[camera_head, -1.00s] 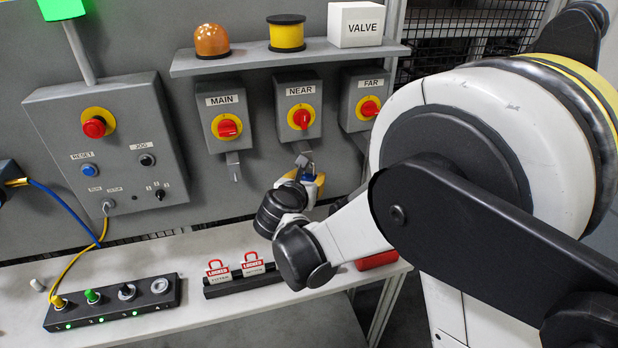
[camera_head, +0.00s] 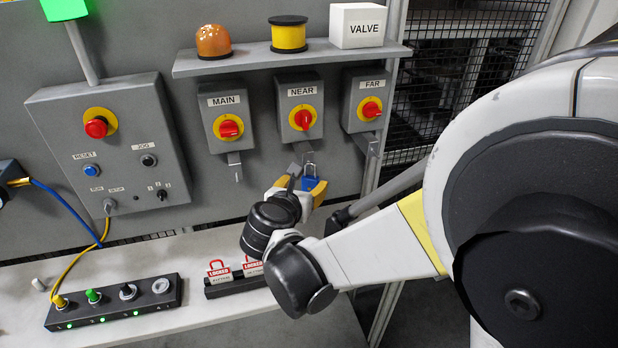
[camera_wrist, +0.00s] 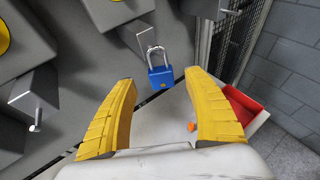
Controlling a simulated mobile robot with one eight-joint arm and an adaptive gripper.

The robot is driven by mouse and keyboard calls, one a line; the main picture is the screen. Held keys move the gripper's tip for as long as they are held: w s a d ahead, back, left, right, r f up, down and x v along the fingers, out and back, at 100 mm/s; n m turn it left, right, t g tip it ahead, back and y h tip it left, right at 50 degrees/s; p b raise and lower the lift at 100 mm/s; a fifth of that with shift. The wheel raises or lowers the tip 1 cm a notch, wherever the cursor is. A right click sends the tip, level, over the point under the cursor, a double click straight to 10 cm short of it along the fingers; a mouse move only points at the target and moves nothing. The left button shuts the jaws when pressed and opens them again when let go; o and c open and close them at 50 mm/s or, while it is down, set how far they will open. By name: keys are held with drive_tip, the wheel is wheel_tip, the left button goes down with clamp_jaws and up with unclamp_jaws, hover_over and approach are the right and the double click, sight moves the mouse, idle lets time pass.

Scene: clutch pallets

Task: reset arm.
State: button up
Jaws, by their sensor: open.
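My gripper (camera_head: 302,188) has yellow fingers and is in front of the panel, below the NEAR switch box (camera_head: 302,108). In the wrist view the two fingers of my gripper (camera_wrist: 160,108) stand wide apart with nothing between their tips. A blue padlock (camera_head: 310,182) with a metal shackle shows just beyond the fingers. In the wrist view the blue padlock (camera_wrist: 160,76) hangs by its shackle at a grey tab, beyond the fingertips and apart from them.
The MAIN box (camera_head: 229,112) and FAR box (camera_head: 366,99) flank the NEAR box under a shelf (camera_head: 240,64). Below, the white bench (camera_head: 210,255) bears a black socket strip (camera_head: 112,304) and a rack of red LOCKED tags (camera_head: 219,270). A red bin (camera_wrist: 246,105) is at right.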

drive_tip(key=v, duration=0.5)
drive_tip(key=s+d+f+m+g+b, duration=0.2)
drive_tip(key=s+d+f+m+b, duration=0.15)
drive_tip(key=d+m, duration=0.45)
drive_tip(key=s+d+f+m+g+b, duration=0.2)
drive_tip(key=s+d+m+g, duration=0.15)
drive_tip(key=d+m, duration=0.4)
drive_tip(key=s+d+f+m+y+b, duration=0.1)
drive_tip(key=s+d+f+m+b, duration=0.1)
drive_tip(key=s+m, duration=0.4)
drive_tip(key=s+d+f+m+y+b, duration=0.2)
drive_tip(key=s+m, duration=0.4)
drive_tip(key=m, duration=0.5)
drive_tip(key=shift+d+f+m+b, duration=0.35)
drive_tip(key=shift+d+f+b, duration=0.1)
drive_tip(key=shift+d, duration=0.45)
